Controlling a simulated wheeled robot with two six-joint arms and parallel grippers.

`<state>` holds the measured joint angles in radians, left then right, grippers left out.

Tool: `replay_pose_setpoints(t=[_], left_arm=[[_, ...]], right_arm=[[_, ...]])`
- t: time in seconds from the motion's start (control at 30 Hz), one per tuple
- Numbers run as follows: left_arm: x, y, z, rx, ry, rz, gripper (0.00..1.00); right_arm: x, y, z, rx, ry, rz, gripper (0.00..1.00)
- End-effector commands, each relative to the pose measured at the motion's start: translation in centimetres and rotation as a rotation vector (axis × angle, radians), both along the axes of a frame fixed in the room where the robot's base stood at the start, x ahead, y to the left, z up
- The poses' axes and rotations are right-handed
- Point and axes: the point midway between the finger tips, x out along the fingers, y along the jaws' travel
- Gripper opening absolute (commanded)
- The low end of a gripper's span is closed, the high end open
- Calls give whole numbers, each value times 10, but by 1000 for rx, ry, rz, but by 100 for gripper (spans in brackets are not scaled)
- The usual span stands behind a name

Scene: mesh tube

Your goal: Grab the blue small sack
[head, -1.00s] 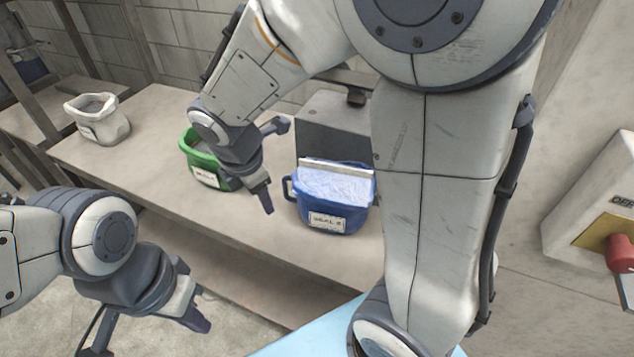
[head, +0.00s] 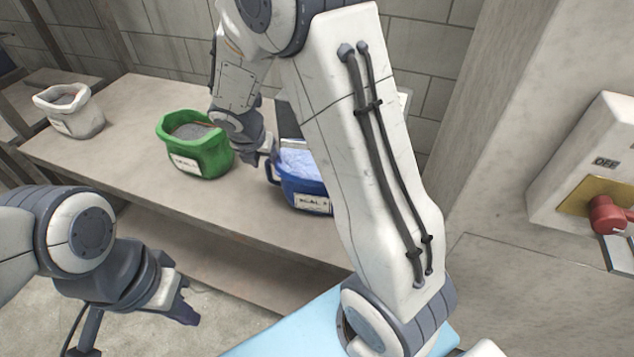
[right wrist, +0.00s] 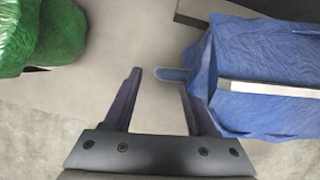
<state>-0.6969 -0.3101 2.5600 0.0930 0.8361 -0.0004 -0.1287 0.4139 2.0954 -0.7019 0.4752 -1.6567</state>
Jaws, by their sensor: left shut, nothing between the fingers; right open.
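The blue small sack (head: 302,187) stands upright on the shelf in the head view, with a white label in front and a pale fill. My right arm hides part of it. It also shows in the right wrist view (right wrist: 262,65), with a light bar across its top. My right gripper (right wrist: 160,84) is open. Its right finger is up against the sack's left side, and the sack's small side loop (right wrist: 172,75) reaches into the gap between the fingertips. My left gripper (head: 187,312) is shut and empty, low at the left in the head view, away from the sack.
A green sack (head: 208,158) stands left of the blue one, with a gap between them. A white sack (head: 72,118) stands further left on the shelf (head: 120,150). A wall box with a red switch (head: 606,214) is at the right. A light blue surface (head: 290,330) is at the bottom.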

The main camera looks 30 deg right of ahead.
Motion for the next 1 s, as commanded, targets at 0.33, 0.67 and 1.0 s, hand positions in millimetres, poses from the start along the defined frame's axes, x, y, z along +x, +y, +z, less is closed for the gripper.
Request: replay_pose_setpoints(t=[0.33, 0.67, 1.0], left_arm=[[0, 0, -9, 0, 0, 0, 0], [0, 0, -9, 0, 0, 0, 0], [0, 0, -9, 0, 0, 0, 0]], right_arm=[[9, -8, -30, 1, -1, -1, 57], [9, -8, -29, 1, -1, -1, 0], [9, -8, -29, 1, -1, -1, 0]])
